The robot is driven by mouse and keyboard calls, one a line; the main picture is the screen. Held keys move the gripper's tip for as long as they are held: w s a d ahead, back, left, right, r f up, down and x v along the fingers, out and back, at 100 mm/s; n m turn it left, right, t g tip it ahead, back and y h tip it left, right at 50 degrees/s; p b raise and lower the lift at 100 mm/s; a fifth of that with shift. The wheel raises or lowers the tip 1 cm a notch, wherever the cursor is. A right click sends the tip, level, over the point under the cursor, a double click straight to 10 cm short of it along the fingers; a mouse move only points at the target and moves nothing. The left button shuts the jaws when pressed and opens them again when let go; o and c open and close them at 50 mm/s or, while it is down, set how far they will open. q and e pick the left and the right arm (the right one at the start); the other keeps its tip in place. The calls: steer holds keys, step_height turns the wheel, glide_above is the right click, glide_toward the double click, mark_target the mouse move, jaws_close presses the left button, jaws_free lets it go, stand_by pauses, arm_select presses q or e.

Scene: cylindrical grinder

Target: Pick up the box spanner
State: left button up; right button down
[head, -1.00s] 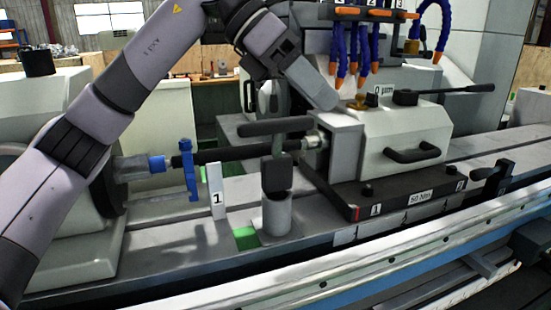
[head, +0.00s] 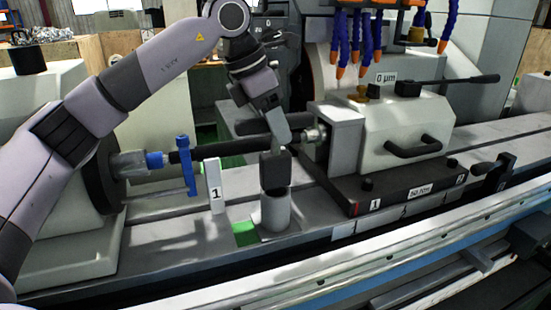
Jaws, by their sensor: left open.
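The box spanner (head: 275,170) appears to be the dark upright tool standing in a grey cylindrical holder (head: 275,212) on the machine bed. Its thick black lower part shows above the holder. A dark horizontal bar above it, partly covered by my gripper, looks like its cross handle. My left gripper (head: 284,138) comes down from above, open, with its grey fingers at the upper part of the spanner. I cannot tell whether the fingers touch it. My right gripper is not in view.
A white plate marked 1 (head: 214,186) stands left of the holder, and a blue clamp (head: 186,165) sits on the workpiece shaft. The tailstock (head: 405,135) with a black handle is close on the right. Blue coolant hoses (head: 340,45) hang above it.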

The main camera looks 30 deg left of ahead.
arm_select(q)
steer(key=shift+x, duration=1.4)
jaws_close()
steer(key=shift+w+r, duration=0.1)
steer(key=shift+r, duration=0.1)
step_height(320, 180, up, 19)
steer(key=s+a+r+n+y, duration=0.2)
steer(key=a+r+n, duration=0.1)
steer(key=a+n, duration=0.4)
steer(key=s+a+r+n+y, duration=0.2)
steer(key=a+n, duration=0.6)
steer(key=a, duration=0.6)
step_height(320, 180, up, 2)
steer(key=shift+s+r+y, duration=0.1)
steer(key=shift+s+y, duration=0.2)
steer(key=shift+y, duration=0.2)
